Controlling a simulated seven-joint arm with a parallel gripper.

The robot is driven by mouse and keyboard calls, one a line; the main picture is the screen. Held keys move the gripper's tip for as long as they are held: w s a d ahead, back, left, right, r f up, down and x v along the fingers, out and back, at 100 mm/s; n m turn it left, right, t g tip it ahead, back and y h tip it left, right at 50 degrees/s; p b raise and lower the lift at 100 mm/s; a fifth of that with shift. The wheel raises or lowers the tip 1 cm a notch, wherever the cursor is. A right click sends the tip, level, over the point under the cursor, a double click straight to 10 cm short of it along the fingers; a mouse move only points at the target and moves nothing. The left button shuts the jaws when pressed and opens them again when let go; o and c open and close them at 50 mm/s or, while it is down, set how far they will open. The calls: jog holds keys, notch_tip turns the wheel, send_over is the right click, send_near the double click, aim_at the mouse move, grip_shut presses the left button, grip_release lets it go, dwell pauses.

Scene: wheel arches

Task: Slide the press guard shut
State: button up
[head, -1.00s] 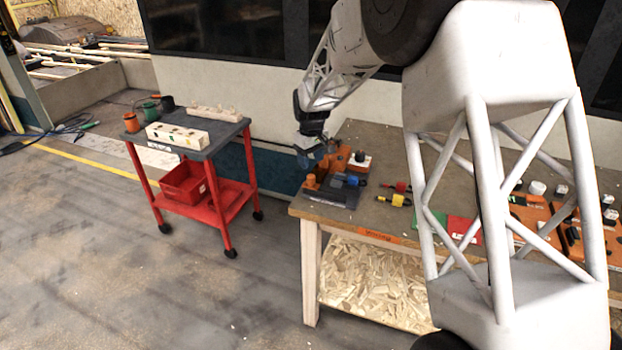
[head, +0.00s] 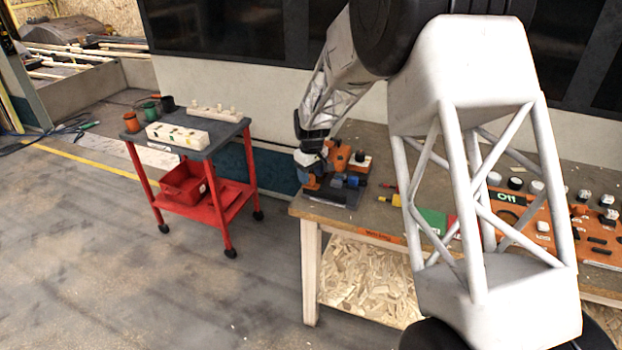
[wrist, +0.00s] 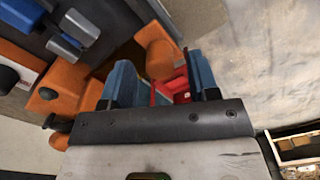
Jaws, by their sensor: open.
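The press (head: 338,188), a small dark-based device with orange and blue parts, sits on the left end of the workbench. My gripper (head: 311,170) is down at its left side, with blue fingers. In the wrist view my gripper (wrist: 162,85) is open. A red part (wrist: 172,87) shows between the fingers, nearer the right one; I cannot tell whether it is the guard or whether a finger touches it. Orange press blocks (wrist: 68,87) lie left of the fingers, and another orange piece stands just beyond them. The guard is not clearly made out in the head view.
The workbench (head: 350,222) also holds a green mat (head: 432,220) and an orange panel (head: 510,205) with knobs, partly behind my arm. A red trolley (head: 222,198) with a grey top stands to the left across a floor gap. The bench's left edge is close to my gripper.

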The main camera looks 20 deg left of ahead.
jog(key=shift+f, duration=0.9)
jog(key=shift+c, duration=0.2)
grip_shut()
